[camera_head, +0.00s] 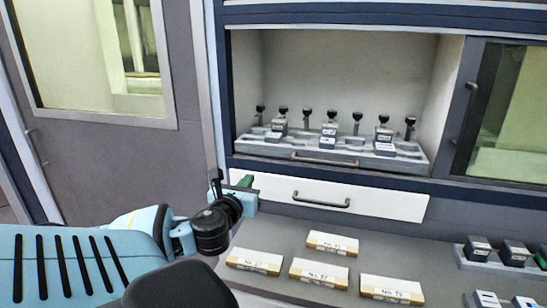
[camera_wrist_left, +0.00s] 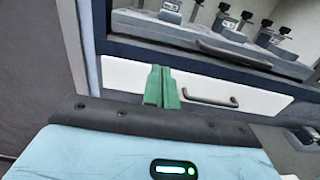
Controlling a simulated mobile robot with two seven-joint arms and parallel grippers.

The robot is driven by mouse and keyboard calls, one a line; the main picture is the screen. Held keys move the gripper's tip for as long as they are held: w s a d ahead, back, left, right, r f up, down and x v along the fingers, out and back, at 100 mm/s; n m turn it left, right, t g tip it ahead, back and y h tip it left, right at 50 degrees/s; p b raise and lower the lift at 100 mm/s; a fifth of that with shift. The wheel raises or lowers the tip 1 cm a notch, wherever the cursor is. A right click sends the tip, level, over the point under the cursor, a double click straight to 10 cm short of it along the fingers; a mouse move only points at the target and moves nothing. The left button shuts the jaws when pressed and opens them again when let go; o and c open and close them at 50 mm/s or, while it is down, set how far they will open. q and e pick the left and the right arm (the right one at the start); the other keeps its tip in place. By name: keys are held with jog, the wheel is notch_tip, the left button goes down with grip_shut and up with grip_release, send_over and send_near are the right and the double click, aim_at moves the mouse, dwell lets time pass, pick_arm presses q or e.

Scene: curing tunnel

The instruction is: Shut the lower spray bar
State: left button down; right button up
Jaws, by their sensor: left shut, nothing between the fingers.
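The lower spray bar appears to be the white drawer-like front (camera_head: 270,193) with a dark bar handle (camera_head: 320,203), below the open recess. It also shows in the left wrist view (camera_wrist_left: 125,75), with its handle (camera_wrist_left: 210,100) to the right of my fingers. I cannot tell how far it stands out. My left gripper (camera_head: 246,182) is at the left end of this front, left of the handle. Its green fingers (camera_wrist_left: 161,87) are together and empty, in front of the white face; contact is not clear. My right gripper is not in view.
Above is a recess with a tray (camera_head: 350,154) of several black-knobbed items and its own handle. Several labelled boxes (camera_head: 318,272) lie on the grey counter below. Small dark-topped blocks (camera_head: 477,247) stand at the right. A glazed door (camera_head: 90,150) is at the left.

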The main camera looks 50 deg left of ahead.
pick_arm(q)
jog(key=shift+a, duration=0.15)
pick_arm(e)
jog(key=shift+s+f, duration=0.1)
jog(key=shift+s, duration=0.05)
